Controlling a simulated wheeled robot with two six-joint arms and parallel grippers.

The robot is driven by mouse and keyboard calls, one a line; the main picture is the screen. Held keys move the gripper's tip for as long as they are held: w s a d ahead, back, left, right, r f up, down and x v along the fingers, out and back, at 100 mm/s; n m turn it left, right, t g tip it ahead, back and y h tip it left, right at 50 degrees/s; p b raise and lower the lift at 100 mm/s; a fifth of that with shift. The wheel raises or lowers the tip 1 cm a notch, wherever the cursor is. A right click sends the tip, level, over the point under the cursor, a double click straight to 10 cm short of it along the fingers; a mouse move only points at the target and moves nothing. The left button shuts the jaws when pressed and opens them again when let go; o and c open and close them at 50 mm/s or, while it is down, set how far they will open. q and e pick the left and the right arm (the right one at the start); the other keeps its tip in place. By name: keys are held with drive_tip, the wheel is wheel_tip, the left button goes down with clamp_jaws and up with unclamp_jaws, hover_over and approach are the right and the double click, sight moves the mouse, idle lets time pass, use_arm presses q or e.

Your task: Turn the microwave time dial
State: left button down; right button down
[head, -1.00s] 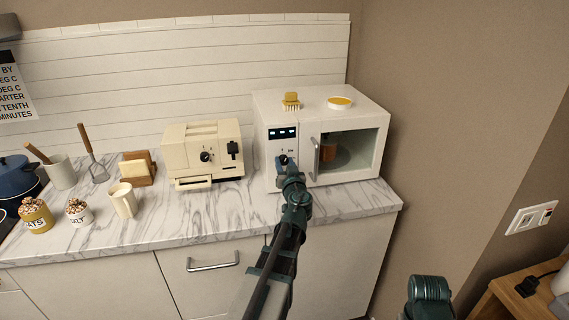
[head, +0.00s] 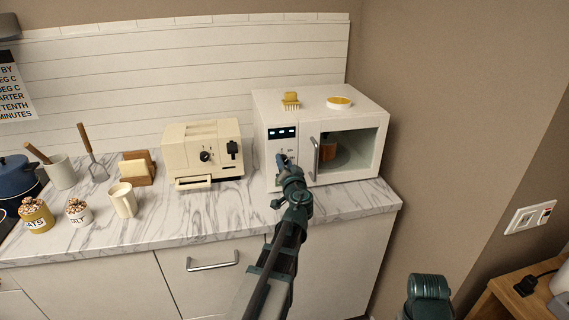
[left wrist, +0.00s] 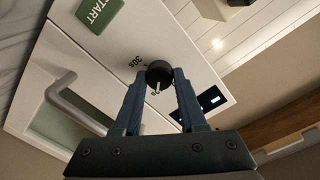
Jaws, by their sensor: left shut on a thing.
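The white microwave (head: 285,99) stands at the right end of the marble counter, with a control panel left of its glass door. Its black time dial (left wrist: 158,74) shows in the left wrist view between the two fingertips of my left gripper (left wrist: 160,82), which is shut on it. The "30s" mark and a green START button (left wrist: 100,12) show beside it. In the head view my left gripper (head: 283,160) is at the panel and covers the dial. Only a dark green part of my right arm shows at the bottom right; its gripper is out of view.
A cream toaster (head: 200,150) stands left of the microwave. A yellow brush (head: 291,100) and a small yellow-topped dish (head: 339,102) lie on the microwave. The microwave's door handle (head: 316,158) is close to my left gripper's right.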

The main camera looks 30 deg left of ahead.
idle(0.3)
use_arm(q)
drive_tip(key=shift+c, duration=2.3)
unclamp_jaws()
drive_tip(key=shift+s+d, duration=0.1)
drive_tip(key=shift+s, duration=0.05)
